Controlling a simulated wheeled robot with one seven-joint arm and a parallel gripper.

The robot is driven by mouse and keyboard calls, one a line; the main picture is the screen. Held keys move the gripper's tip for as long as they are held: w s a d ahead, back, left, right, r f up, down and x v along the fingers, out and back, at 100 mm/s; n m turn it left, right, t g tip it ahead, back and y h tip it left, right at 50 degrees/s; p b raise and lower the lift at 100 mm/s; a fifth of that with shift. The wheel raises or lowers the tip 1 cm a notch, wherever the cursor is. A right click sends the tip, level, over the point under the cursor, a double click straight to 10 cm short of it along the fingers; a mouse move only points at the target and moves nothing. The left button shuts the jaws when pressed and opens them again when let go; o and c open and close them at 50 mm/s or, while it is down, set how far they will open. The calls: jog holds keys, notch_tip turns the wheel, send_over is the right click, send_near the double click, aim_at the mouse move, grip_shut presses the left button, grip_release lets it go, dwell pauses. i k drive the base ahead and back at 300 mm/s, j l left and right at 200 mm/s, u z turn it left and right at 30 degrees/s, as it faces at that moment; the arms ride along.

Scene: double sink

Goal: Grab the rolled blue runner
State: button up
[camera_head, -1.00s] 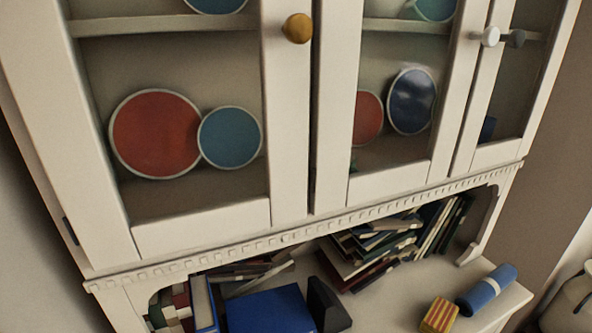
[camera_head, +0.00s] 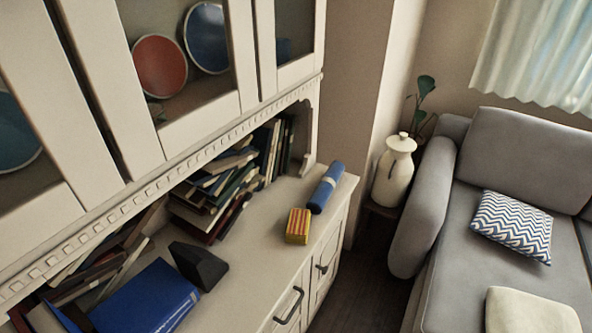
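The rolled blue runner (camera_head: 319,198) lies on the cabinet's wooden counter (camera_head: 262,240), near its right end. It is a blue cylinder with a pale band around it, lying on its side and pointing toward the back right. A small red and yellow striped box (camera_head: 298,226) stands just in front of it, to its left; I cannot tell if they touch. My gripper is not in view.
Stacked books (camera_head: 212,190) fill the shelf space behind. A blue book (camera_head: 145,300) and a dark block (camera_head: 198,264) lie on the left of the counter. A white vase (camera_head: 394,172) and a grey sofa (camera_head: 490,200) stand to the right. Floor (camera_head: 372,285) shows between cabinet and sofa.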

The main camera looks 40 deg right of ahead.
aim_at(316, 204)
jog(key=i+j+z, duration=0.25)
jog(key=z, duration=0.15)
jog(key=i+j+z, duration=0.25)
jog(key=z, duration=0.15)
jog(key=i+j+z, duration=0.2)
jog(key=j+z, duration=0.2)
